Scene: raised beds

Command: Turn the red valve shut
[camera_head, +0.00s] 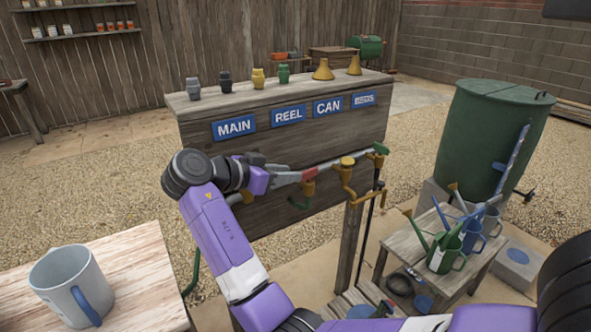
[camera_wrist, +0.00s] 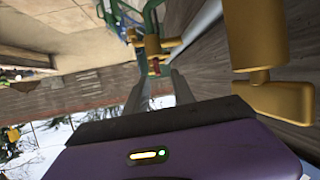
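The red valve (camera_head: 309,173) has a red handle on a brass body on the grey pipe along the front of the wooden stand. In the wrist view a small red part (camera_wrist: 154,67) shows below a brass fitting (camera_wrist: 152,45), between my fingertips. My gripper (camera_head: 284,174) is just left of the red handle, and its two grey fingers (camera_wrist: 161,80) are apart with a gap between them. I cannot tell whether a finger touches the handle. My wrist hides part of the pipe to the left.
A green-handled valve (camera_head: 380,148) and a brass tap (camera_head: 348,180) lie to the right. A large brass fitting (camera_wrist: 280,100) is close on the right in the wrist view. Blue signs (camera_head: 233,127) mark the stand. A table with watering cans (camera_head: 440,258) stands right, a grey mug (camera_head: 72,285) left.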

